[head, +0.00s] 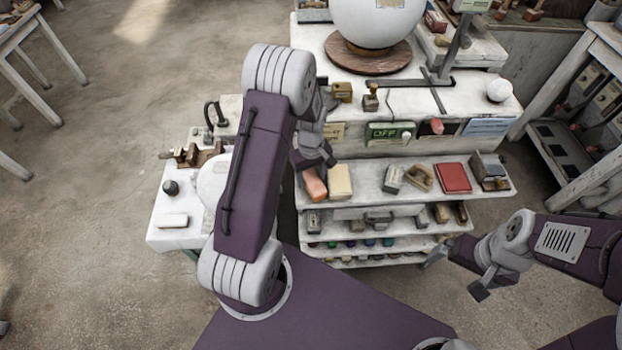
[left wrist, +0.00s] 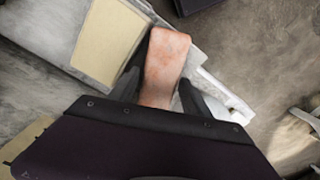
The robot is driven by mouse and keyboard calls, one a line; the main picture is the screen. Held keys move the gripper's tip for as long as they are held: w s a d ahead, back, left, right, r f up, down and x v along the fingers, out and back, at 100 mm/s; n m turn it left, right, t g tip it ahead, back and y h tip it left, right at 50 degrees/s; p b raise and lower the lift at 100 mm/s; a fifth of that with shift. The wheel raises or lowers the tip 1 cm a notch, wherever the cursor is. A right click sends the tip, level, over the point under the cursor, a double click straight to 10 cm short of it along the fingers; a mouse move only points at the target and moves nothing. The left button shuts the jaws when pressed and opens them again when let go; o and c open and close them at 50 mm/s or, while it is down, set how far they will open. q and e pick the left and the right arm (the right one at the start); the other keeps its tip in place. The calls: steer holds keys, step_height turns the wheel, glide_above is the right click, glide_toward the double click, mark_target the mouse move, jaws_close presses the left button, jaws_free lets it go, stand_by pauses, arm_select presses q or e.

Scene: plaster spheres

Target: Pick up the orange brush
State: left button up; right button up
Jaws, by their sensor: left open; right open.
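The orange brush (head: 315,186), a salmon-orange block, lies at the left end of the upper shelf. My left gripper (head: 315,160) is right above it in the head view and hides its far end. In the left wrist view the brush (left wrist: 166,68) lies between the two open fingers of my left gripper (left wrist: 163,88), one finger on each side. I cannot tell whether the fingers touch it. My right gripper (head: 458,275) is open and empty, to the right of the shelves.
A cream block (head: 340,181) lies close to the right of the brush. A red block (head: 453,178) and a wooden-framed piece (head: 419,178) lie farther right on the shelf. A large white sphere (head: 377,20) stands on a round wooden base on the worktop behind. Lower shelves hold small items.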

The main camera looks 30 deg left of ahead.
arm_select(q)
steer(key=shift+w+f, duration=0.1)
steer(key=shift+f, duration=0.8)
steer(key=c, duration=0.4)
jaws_close()
steer(key=shift+r, duration=0.1)
steer(key=shift+r, duration=0.1)
steer(key=shift+r, duration=0.35)
step_height(320, 180, up, 3)
steer(key=shift+r+b, duration=0.1)
steer(key=shift+b, duration=0.45)
steer(key=d+r+b, duration=0.1)
steer(key=d+r, duration=0.6)
steer(key=d, duration=0.4)
steer(key=shift+s+d+b, duration=0.35)
